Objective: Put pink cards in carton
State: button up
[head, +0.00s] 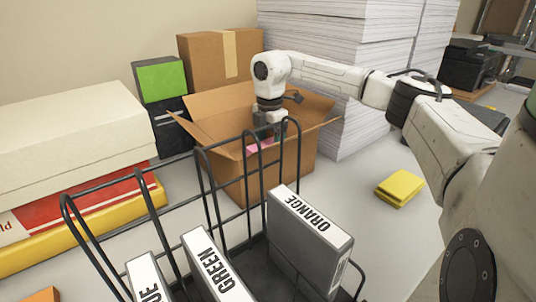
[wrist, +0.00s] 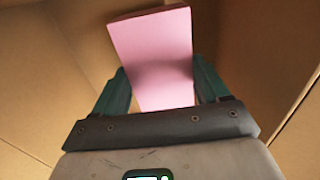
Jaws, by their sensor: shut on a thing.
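The open carton (head: 236,165) stands with its flaps spread, behind the wire rack in the head view. My gripper (head: 267,135) reaches down into the carton's opening. In the wrist view my gripper (wrist: 165,92) is shut on the pink cards (wrist: 155,50), a flat pink block between the two teal fingers. The carton's brown inner walls (wrist: 40,75) surround it there. In the head view only a small bit of the pink cards (head: 262,146) shows above the carton's near edge. The carton's floor is hidden in the head view, and I cannot tell whether the cards touch it.
A black wire rack (head: 208,190) holds label boxes, among them ORANGE (head: 308,240) and GREEN (head: 215,268). Yellow cards (head: 400,187) lie right of the carton. Tall paper stacks (head: 355,120) and a closed box (head: 220,58) stand behind it.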

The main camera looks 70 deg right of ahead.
jog(key=shift+f, duration=1.9)
jog(key=shift+f, duration=0.1)
jog(key=o, duration=1.4)
jog(key=shift+c, duration=0.2)
notch_tip(320, 180, up, 12)
jog(key=shift+r, duration=0.1)
